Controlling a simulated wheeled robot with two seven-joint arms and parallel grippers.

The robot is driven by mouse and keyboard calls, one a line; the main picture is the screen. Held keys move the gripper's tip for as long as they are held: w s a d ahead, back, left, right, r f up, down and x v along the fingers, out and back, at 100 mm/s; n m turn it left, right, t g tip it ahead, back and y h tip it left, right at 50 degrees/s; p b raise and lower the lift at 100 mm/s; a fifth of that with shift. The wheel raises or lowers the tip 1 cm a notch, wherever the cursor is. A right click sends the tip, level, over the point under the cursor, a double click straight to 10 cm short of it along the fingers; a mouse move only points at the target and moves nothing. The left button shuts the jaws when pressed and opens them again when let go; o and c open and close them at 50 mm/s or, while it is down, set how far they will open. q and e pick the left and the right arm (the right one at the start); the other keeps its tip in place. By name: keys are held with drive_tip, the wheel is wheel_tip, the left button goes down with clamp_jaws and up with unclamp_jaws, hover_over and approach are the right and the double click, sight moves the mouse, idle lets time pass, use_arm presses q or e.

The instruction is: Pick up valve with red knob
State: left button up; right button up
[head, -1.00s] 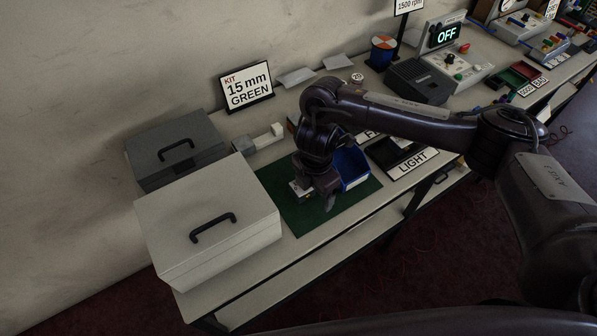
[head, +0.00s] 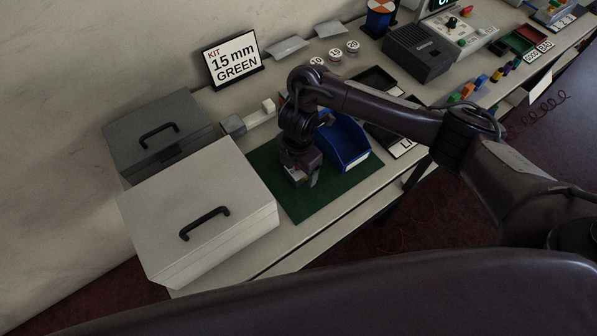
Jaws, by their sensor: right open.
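I cannot make out a valve with a red knob in the head view. My right gripper (head: 303,180) points down, low over the green mat (head: 328,196), just left of the blue bin (head: 345,143). Its jaws are open. A small pale patch shows at the jaws, too small to tell whether it is part of the gripper or a thing between the fingers. My right wrist and forearm hide part of the mat and the bin's left side. My left gripper is out of view.
A light grey case (head: 245,205) and a dark grey case (head: 190,118) stand left of the mat. A kit sign (head: 233,60) stands behind. Black trays and a LIGHT label lie right of the bin. The mat's front part is clear.

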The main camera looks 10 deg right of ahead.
drive_tip(key=c, duration=0.7)
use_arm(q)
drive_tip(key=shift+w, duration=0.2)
use_arm(e)
drive_tip(key=c, duration=0.4)
drive_tip(key=shift+c, duration=0.2)
wheel_tip(320, 180, up, 7)
drive_tip(key=p, duration=0.3)
drive_tip(key=shift+w, duration=0.15)
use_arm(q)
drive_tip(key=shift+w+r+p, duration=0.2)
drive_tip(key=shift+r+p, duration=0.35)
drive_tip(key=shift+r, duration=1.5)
use_arm(e)
wheel_tip(320, 180, up, 13)
